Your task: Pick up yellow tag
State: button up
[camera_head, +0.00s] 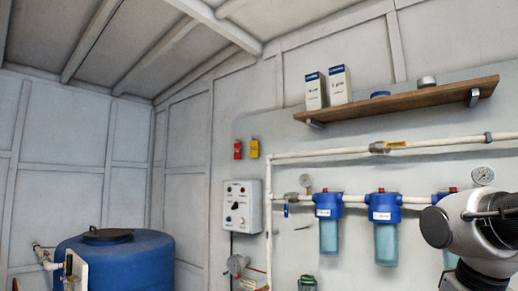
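Part of my arm shows at the lower right, well apart from the tags. My gripper itself is not visible in this view.
A white control box (242,206) is below the tags. White pipes (350,152) and blue filter housings (328,206) run along the wall to the right. A wooden shelf (405,103) with boxes is above. A blue tank (120,262) stands lower left.

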aim_at(254, 144)
jog(key=j+z, duration=0.1)
jog(key=z, duration=1.2)
jog(key=j+z, duration=0.1)
jog(key=j, duration=1.15)
jog(key=j+z, duration=0.1)
jog(key=j, duration=1.1)
jog(key=k, duration=0.1)
